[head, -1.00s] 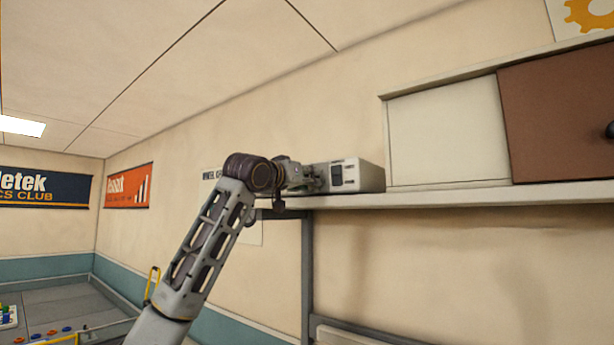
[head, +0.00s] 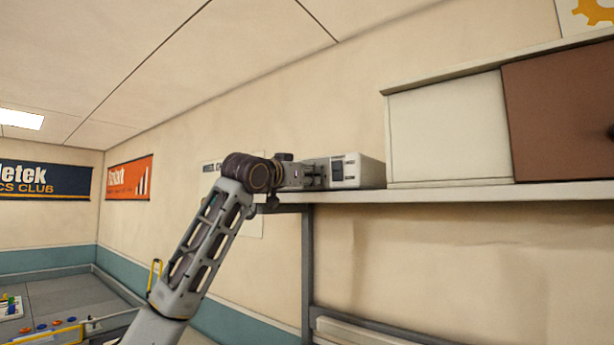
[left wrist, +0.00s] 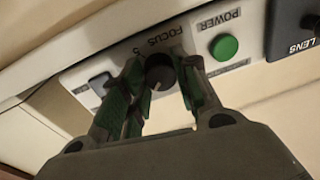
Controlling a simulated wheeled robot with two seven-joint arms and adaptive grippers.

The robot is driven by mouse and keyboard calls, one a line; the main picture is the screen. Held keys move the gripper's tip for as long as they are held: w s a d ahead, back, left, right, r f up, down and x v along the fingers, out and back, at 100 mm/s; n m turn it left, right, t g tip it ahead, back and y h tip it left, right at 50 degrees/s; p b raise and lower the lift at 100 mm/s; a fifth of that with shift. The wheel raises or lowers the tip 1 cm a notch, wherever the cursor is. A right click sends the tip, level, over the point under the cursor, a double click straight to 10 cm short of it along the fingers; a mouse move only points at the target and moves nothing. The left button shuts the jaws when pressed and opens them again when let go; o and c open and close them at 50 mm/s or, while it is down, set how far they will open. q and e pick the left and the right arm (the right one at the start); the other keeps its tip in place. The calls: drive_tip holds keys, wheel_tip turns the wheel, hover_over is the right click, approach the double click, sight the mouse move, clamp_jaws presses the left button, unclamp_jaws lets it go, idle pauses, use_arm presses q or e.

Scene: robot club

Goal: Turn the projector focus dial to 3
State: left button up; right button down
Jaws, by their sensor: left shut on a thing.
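The projector (head: 365,172) is a pale box on the wall shelf in the head view. Its front panel (left wrist: 190,45) fills the top of the left wrist view, upside down. The black focus dial (left wrist: 160,72) sits under the "FOCUS" label, with a "5" printed beside it. My left gripper (left wrist: 160,85) is shut on the dial, one green-padded finger on each side. It also shows at the projector's front in the head view (head: 318,174). The dial's pointer and other numbers are hidden or too small to read. My right gripper is out of view.
A green power button (left wrist: 224,47) and a black lens part (left wrist: 294,30) are beside the dial. The shelf (head: 450,193) runs right, bearing a cabinet with a white panel (head: 448,130) and a brown door (head: 560,115). Open air lies in front of the shelf.

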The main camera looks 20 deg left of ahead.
use_arm(q)
drive_tip(key=o, duration=0.8)
drive_tip(key=shift+c, duration=0.2)
drive_tip(key=shift+s, duration=0.15)
drive_tip(key=v, duration=1.1)
drive_tip(key=shift+s+a, duration=0.2)
drive_tip(key=shift+s, duration=0.15)
drive_tip(key=shift+f, duration=0.15)
